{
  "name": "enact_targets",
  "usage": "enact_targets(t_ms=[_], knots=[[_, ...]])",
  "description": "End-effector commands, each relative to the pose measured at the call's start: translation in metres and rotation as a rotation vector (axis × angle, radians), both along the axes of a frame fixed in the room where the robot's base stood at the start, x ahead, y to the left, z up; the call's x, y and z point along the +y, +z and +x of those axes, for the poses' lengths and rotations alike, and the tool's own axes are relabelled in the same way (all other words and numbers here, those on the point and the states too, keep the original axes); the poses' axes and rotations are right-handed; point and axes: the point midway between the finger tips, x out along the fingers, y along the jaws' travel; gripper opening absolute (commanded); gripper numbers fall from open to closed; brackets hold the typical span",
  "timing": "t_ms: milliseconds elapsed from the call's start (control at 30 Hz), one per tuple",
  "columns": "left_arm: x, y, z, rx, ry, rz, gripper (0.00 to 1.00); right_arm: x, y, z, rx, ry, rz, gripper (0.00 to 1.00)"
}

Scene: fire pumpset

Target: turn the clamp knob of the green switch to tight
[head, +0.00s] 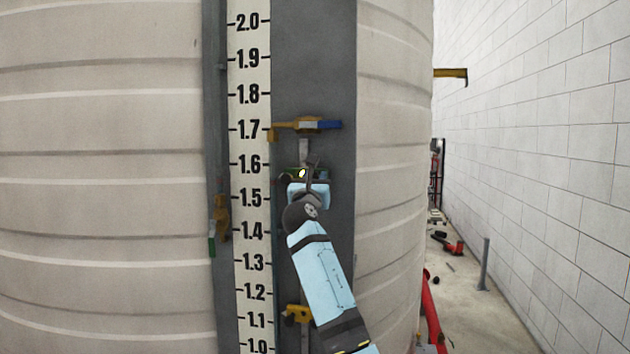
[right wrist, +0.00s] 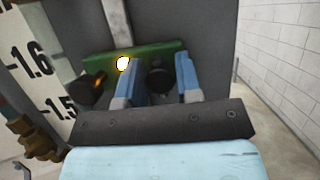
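The green switch (right wrist: 150,52) is a green bar on the dark grey panel, with a glowing yellow-white lamp (right wrist: 123,63). A black knob (right wrist: 159,82) sits at its middle right and another dark knob (right wrist: 90,90) at its left. My right gripper (right wrist: 158,72) is open, with its two blue fingers on either side of the middle-right knob; a gap shows between the fingers, and contact cannot be told. In the head view the green switch (head: 291,170) is partly hidden behind my right gripper (head: 311,177). My left gripper is not in view.
A yellow valve with a blue handle (head: 320,125) is above the switch. Another yellow fitting (head: 297,313) is below. A level scale (head: 250,130) runs up the large pale tank (head: 100,150) on the left. A pale block wall (head: 550,130) stands at right.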

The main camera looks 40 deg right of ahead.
Motion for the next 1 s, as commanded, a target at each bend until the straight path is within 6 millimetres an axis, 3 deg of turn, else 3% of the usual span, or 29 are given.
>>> enact_targets(t_ms=[33,133,567,1000], knots=[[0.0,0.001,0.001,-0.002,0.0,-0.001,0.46,0.0,0.0,0.0,0.0,0.0,0.0,0.2],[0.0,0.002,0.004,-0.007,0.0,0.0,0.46,0.0,0.0,0.0,0.0,0.0,0.0,0.0],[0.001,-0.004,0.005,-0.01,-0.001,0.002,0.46,0.0,-0.002,0.0,-0.044,-0.001,0.038,0.0],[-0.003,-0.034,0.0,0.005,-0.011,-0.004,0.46,0.001,-0.003,0.0,-0.308,0.001,0.262,0.0]])
